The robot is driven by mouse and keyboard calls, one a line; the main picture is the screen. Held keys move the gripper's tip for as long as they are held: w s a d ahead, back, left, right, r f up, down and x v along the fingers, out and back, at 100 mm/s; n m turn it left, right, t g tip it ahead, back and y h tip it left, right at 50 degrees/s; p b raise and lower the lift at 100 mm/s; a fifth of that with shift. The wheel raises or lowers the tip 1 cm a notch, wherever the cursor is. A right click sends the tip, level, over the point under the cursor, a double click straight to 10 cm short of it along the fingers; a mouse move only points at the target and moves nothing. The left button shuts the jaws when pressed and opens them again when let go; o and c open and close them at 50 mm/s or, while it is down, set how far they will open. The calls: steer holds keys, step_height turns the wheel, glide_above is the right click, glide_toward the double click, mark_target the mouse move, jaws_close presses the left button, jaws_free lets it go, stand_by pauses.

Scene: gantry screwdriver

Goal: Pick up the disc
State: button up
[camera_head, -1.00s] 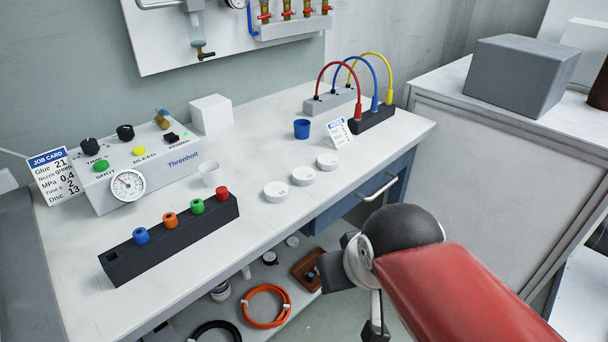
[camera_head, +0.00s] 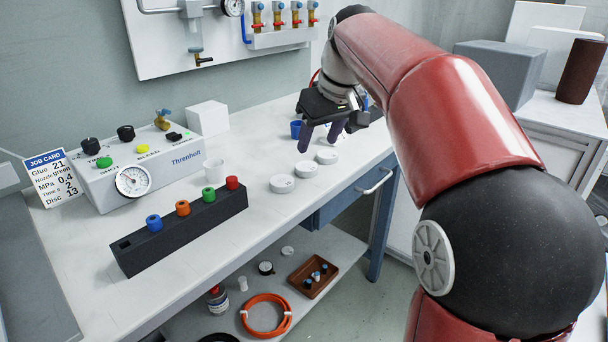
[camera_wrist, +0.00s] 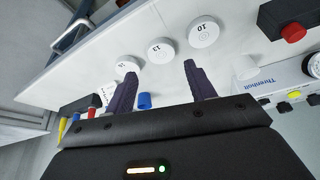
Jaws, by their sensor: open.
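Three white discs lie in a row near the table's front edge in the head view: the near disc (camera_head: 282,184), the middle disc (camera_head: 306,171) and the far disc (camera_head: 327,157). In the wrist view one end disc (camera_wrist: 203,30) reads 10. The middle disc (camera_wrist: 160,50) has a number I cannot read surely, and the other end disc (camera_wrist: 128,66) is partly behind a finger. My gripper (camera_head: 320,138) is open and empty, above the table by the far disc. The job card (camera_head: 54,178) reads Disc 13.
A blue cup (camera_head: 296,129) stands behind my fingers, and a white cup (camera_head: 214,168) stands left of the discs. A black rack (camera_head: 180,232) with coloured caps lies at the front left. The cable blocks are mostly hidden by my arm. A shelf (camera_head: 340,250) is below.

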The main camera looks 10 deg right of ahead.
mark_target(308, 167)
steer(key=b+x, duration=0.1)
steer(key=x, duration=0.6)
steer(key=shift+w+f, duration=0.1)
steer(key=shift+f, duration=0.1)
steer(key=c, duration=0.8)
steer(key=shift+o, duration=0.2)
steer(key=shift+r, duration=0.15)
